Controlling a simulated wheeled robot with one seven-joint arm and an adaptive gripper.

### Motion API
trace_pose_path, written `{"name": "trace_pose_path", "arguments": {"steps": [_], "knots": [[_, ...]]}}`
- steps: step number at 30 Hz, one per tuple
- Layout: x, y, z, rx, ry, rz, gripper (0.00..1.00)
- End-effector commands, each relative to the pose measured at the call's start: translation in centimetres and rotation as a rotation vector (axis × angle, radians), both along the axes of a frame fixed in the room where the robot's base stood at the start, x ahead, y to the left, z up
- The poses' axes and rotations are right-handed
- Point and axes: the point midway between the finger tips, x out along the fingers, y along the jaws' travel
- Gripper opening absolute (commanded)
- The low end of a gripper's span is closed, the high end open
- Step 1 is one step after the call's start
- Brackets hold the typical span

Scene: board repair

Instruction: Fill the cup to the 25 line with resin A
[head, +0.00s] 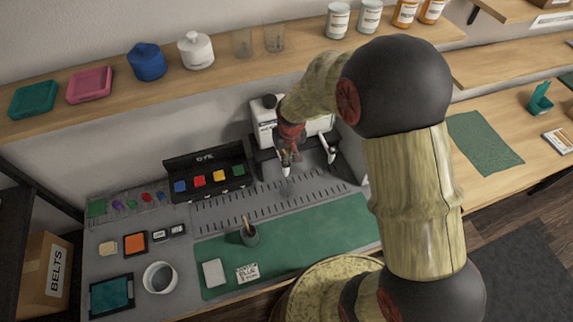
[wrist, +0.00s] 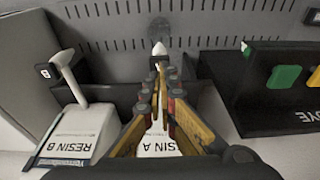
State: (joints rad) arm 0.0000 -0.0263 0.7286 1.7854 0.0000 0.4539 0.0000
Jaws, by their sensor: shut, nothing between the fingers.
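The resin A dispenser (wrist: 158,148) is a white box with a pump spout; its label shows beneath my gripper in the wrist view. The white spout tip (wrist: 160,48) shows just beyond my fingertips. My gripper (wrist: 160,72) is shut and empty, over the resin A pump; I cannot tell whether it touches it. In the head view my gripper (head: 288,152) is at the left dispenser and hides most of its pump. A faint clear cup (head: 287,187) seems to stand below that spout; its fill level cannot be read.
The resin B dispenser (wrist: 78,135) stands beside resin A. A black dye rack (head: 208,174) with coloured blocks is close on the other side. A green mat (head: 320,232) lies in front, with a dark stick holder (head: 249,236). Clear cups (head: 242,43) stand on the shelf above.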

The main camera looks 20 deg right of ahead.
Motion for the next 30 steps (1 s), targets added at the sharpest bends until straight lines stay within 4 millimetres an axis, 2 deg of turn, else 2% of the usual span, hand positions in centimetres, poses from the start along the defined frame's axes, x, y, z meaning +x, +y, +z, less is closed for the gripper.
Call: {"name": "trace_pose_path", "arguments": {"steps": [10, 30], "knots": [[0.0, 0.0, -0.2, 0.000, 0.000, 0.000, 0.00], [0.0, 0.0, -2.0, 0.000, 0.000, 0.000, 0.00]]}}
